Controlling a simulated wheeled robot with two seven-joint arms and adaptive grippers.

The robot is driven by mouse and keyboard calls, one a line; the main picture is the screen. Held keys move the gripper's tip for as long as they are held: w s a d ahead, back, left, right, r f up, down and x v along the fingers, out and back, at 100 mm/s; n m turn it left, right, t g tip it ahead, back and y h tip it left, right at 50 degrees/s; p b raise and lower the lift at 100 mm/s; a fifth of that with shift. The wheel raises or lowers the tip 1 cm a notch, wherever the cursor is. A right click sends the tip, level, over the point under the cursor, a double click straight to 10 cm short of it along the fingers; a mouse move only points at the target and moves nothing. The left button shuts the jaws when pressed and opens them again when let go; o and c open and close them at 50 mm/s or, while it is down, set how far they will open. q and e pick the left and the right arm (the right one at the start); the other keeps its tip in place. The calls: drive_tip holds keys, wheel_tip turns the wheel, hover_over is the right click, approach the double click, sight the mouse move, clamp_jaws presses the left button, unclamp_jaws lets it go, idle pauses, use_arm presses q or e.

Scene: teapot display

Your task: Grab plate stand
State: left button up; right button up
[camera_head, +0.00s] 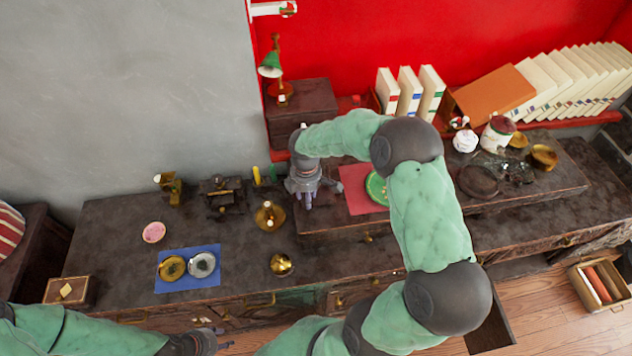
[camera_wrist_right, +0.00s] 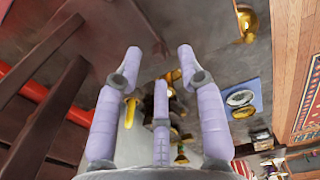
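I cannot say for sure which thing is the plate stand. A small dark frame-like piece (camera_head: 220,192) stands at the back of the dark table, left of my right gripper. My right gripper (camera_head: 312,196) points down beside the raised dark platform. In the right wrist view its fingers (camera_wrist_right: 160,90) are spread, with nothing seen held between them. Brown and yellow pieces show beyond them, partly hidden. My left gripper (camera_head: 212,342) is low at the table's front edge, apart from the table objects. Its fingers are too small to read.
A blue mat (camera_head: 188,284) with two round pieces, a pink dish (camera_head: 154,232), a brass candle holder (camera_head: 270,215) and a gold pot (camera_head: 281,265) stand on the table. A red mat (camera_head: 354,200) with a green plate (camera_head: 377,187) lies right of my right gripper.

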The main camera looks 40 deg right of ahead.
wheel_tip(320, 180, down, 2)
drive_tip(key=shift+f, duration=0.1)
clamp_jaws()
